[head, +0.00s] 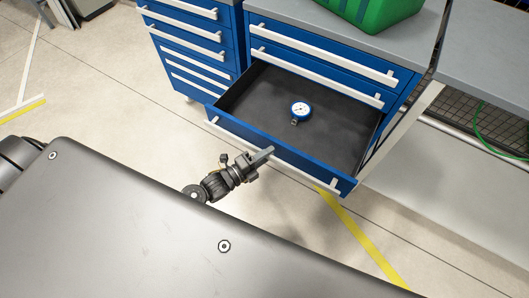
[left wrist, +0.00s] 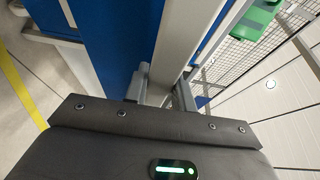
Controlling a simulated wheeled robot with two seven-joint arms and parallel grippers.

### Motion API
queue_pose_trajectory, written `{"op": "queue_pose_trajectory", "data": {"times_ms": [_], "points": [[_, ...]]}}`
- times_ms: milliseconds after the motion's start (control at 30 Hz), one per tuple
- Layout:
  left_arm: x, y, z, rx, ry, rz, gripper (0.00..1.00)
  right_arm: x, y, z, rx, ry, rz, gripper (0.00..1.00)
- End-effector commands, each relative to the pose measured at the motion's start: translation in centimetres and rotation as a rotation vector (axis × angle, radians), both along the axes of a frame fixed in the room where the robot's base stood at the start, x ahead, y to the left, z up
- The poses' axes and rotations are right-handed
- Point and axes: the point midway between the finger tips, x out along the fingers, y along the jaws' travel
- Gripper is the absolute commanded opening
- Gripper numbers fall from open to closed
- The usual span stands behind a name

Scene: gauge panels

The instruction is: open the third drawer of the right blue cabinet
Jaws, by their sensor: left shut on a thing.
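The right blue cabinet (head: 318,66) stands at the upper middle of the head view. Its top two drawers are shut. Its third drawer (head: 342,122) is pulled well out, showing a dark floor with a round blue and white gauge (head: 300,110) on it. A long white handle (head: 300,174) runs along the drawer's front. My left gripper (head: 264,153) is shut on this handle near its middle. In the left wrist view the fingers (left wrist: 160,88) are on both sides of the pale handle bar (left wrist: 184,42), beside the blue front. My right gripper is not in view.
Another blue cabinet (head: 196,45) with white handles stands to the left, its drawers shut. A green bin (head: 375,12) sits on the right cabinet's grey top. A grey bench (head: 490,50) stands at right. Open floor with yellow lines lies around the drawer.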

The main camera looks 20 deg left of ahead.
Motion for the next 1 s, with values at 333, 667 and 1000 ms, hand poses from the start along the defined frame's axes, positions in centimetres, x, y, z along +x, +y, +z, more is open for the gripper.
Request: {"op": "queue_pose_trajectory", "data": {"times_ms": [333, 667, 1000], "points": [[0.0, 0.0, 0.0, 0.001, 0.001, 0.000, 0.47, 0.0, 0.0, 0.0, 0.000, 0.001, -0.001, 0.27], [-0.9, 0.6, -0.1, 0.001, 0.002, 0.000, 0.47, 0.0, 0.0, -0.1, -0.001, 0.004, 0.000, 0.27], [-6.5, 3.8, -0.2, 0.002, 0.003, -0.001, 0.47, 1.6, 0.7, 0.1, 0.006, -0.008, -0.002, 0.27]]}}
